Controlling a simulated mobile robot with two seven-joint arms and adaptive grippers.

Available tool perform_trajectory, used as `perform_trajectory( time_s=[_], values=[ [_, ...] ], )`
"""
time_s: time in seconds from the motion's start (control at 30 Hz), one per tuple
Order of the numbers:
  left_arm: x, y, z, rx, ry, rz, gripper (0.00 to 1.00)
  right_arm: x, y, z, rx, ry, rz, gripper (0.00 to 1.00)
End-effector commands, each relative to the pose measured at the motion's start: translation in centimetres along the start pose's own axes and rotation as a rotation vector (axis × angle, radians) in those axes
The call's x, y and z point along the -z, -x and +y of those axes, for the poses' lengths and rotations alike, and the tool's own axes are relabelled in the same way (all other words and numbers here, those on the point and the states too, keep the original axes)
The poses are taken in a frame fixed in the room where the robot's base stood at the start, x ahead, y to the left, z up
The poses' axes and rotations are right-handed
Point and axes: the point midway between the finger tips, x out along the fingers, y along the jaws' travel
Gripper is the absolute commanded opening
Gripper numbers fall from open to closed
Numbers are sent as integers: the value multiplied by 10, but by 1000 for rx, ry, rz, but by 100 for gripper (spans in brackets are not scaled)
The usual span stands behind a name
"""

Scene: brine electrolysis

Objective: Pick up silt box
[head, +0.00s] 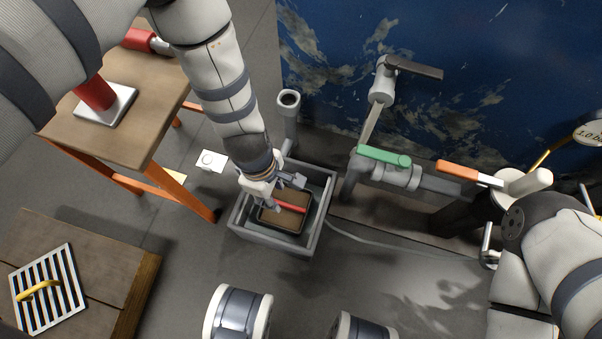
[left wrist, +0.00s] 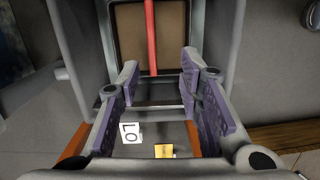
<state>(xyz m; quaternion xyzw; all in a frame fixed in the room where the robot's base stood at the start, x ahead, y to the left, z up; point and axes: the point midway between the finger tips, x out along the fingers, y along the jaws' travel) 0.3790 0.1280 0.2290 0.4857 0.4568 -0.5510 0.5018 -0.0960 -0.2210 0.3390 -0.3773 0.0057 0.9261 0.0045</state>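The silt box (head: 270,222) is a dark-rimmed tray with brown contents and a red bar handle (head: 291,208) across it. It sits inside a grey square basin (head: 235,222) on the floor. My left gripper (head: 283,192) is over the basin, at the far left part of the box, and partly hides it. In the left wrist view, the gripper (left wrist: 158,75) is open with its purple pads apart. The red handle (left wrist: 151,35) and brown box (left wrist: 128,40) lie ahead between the fingertips. My right arm shows at the right edge, its gripper not seen.
A grey pipe (head: 289,110) stands at the basin's back. Pipework with a green lever (head: 384,156) and an orange lever (head: 457,170) runs right. A wooden table (head: 140,110) is at left. A striped grate (head: 48,288) with a yellow handle lies on a low wooden platform.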

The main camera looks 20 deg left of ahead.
Motion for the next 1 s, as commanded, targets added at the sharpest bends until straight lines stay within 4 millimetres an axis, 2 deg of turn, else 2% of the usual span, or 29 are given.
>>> perform_trajectory(
  time_s=[0.03,0.17,0.4,0.57,0.73,0.8,0.97,1.0],
  values=[
    [-2,-9,8,-5,27,-8,33,3,-6,0,0,1,-14,40],
    [-4,-14,14,-13,50,-13,33,3,-9,0,0,2,-22,40],
    [-4,-67,13,-11,46,-11,33,9,-27,1,-3,7,-69,40],
    [-3,-86,12,-12,45,-11,33,11,-34,1,-4,9,-87,40],
    [-2,-120,10,-13,44,-10,33,22,-45,0,-3,14,-102,40],
    [-2,-126,11,-14,43,-10,33,24,-47,-1,-3,15,-103,40],
    [-3,-123,11,-16,43,-10,33,22,-45,-1,-3,15,-101,40],
    [-3,-123,11,-16,43,-10,29,22,-45,-1,-3,15,-101,40]
  ],
)
